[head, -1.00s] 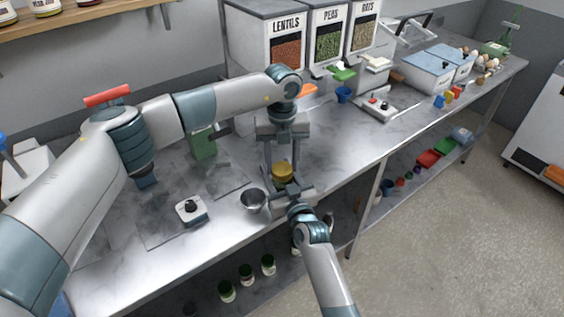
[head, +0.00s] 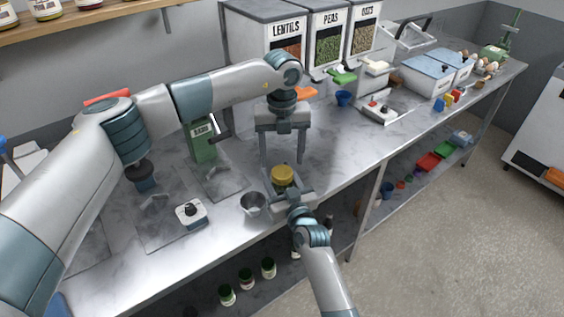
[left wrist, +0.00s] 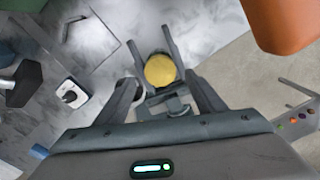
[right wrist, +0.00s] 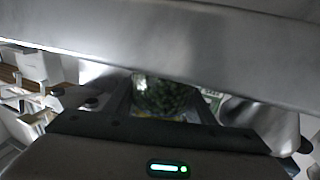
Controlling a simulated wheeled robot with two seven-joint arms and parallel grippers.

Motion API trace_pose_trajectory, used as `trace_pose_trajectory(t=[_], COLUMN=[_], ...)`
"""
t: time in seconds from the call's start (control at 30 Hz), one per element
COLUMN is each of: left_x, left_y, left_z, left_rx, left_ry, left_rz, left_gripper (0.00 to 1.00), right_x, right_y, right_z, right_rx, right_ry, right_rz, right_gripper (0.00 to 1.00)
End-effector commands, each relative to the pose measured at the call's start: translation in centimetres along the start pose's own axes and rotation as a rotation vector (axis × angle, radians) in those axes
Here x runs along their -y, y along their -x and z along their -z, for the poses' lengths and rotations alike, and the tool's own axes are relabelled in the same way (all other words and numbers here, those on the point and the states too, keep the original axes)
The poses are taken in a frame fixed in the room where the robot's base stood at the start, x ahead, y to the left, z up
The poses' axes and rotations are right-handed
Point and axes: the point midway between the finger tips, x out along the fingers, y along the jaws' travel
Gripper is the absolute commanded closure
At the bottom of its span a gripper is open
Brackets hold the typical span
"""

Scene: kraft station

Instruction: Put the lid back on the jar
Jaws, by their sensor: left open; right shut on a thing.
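The yellow lid (head: 283,174) sits on top of the jar, and its round top shows in the left wrist view (left wrist: 160,69). My right gripper (head: 289,188) is shut on the jar near the counter's front edge. The jar's glass with dark green contents (right wrist: 160,97) shows between the right fingers in the right wrist view; its body is mostly hidden in the head view. My left gripper (head: 282,162) is open and empty, pointing down just above the lid. I cannot tell whether the lid is fully seated.
A metal bowl (head: 253,203) stands close left of the jar. A white device with a black knob (head: 191,213) and a green machine (head: 202,140) are farther left. Bins labelled lentils (head: 272,37), peas and oats line the back.

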Motion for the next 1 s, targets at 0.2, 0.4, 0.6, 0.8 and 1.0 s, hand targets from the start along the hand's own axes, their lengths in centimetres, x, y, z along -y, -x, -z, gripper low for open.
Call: trace_pose_trajectory(t=[0.2,0.4,0.6,0.8,1.0], left_x=[0.0,0.0,0.0,0.0,0.0], left_y=[0.7,0.6,0.7,1.1,1.8], left_z=[0.0,0.0,0.0,0.0,0.0], left_rx=[-0.001,-0.001,0.0,0.0,0.0], left_ry=[0.0,0.001,0.041,0.192,0.457], left_rz=[0.0,0.0,0.0,0.0,0.0], left_gripper=[0.37,0.4,0.4,0.4,0.4], right_x=[0.0,0.0,0.0,0.0,0.0], right_y=[0.0,0.0,0.0,0.0,0.0], right_z=[-0.1,-0.1,-0.1,-0.1,-0.1], right_rx=[0.001,0.001,0.001,0.001,0.001], right_ry=[0.0,0.0,0.0,0.0,0.0], right_rz=[0.0,0.0,0.0,0.0,0.0], right_gripper=[1.0,1.0,1.0,1.0,1.0])
